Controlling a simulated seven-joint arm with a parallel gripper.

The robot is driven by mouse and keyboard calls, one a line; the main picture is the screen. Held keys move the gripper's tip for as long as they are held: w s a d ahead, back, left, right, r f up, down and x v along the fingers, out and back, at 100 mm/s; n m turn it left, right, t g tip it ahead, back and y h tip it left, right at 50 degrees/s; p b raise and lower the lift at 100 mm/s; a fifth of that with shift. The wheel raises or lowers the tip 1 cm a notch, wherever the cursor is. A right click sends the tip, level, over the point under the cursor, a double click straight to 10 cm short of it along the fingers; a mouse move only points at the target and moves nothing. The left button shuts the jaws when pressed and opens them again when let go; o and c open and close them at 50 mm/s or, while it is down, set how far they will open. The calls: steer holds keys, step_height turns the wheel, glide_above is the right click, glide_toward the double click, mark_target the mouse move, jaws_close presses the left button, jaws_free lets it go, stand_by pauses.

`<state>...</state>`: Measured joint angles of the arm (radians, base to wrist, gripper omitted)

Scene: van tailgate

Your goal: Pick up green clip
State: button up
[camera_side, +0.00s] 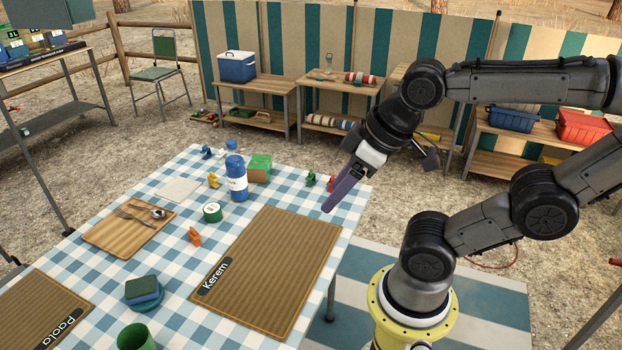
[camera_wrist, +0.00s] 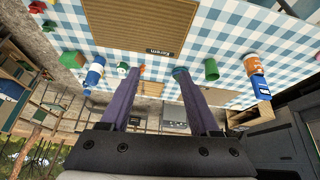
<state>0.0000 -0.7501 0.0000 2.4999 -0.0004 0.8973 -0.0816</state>
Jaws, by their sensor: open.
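The small green clip (camera_side: 311,179) stands on the blue and white checked tablecloth near the table's far right edge, beside a red clip (camera_side: 331,183). My gripper (camera_side: 330,205) is above the table's right side, closer to the camera than the green clip and apart from it. Its two purple fingers are spread with nothing between them in the wrist view (camera_wrist: 158,72). Small green and red shapes show at the upper left of the wrist view, well outside the fingers.
A green box (camera_side: 259,168) and a blue bottle (camera_side: 236,178) stand left of the clip. A yellow clip (camera_side: 214,181), an orange clip (camera_side: 194,236) and a round green-sided tin (camera_side: 212,212) lie further left. A brown mat (camera_side: 270,270) marked Kerem leaves flat, clear room in front.

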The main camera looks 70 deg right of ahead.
steer(key=w+d+r+n+t+h, duration=0.1)
steer(key=w+d+r+n, duration=0.25)
steer(key=w+n, duration=0.3)
steer(key=w+d+r+n+h, duration=0.2)
steer(key=w+d+r+n, duration=0.1)
steer(key=w+r+n, duration=0.3)
steer(key=w+d+f+n+g+h, duration=0.15)
steer(key=w+d+f+n, duration=0.25)
steer(key=w+d, duration=0.85)
steer(key=g, duration=0.5)
glide_above(311, 171)
steer(key=a, duration=0.4)
step_height(311, 171, down, 26)
steer(key=shift+n, duration=0.25)
steer(key=x, duration=1.2)
steer(key=shift+a+f, duration=0.15)
steer(key=shift+f, duration=0.2)
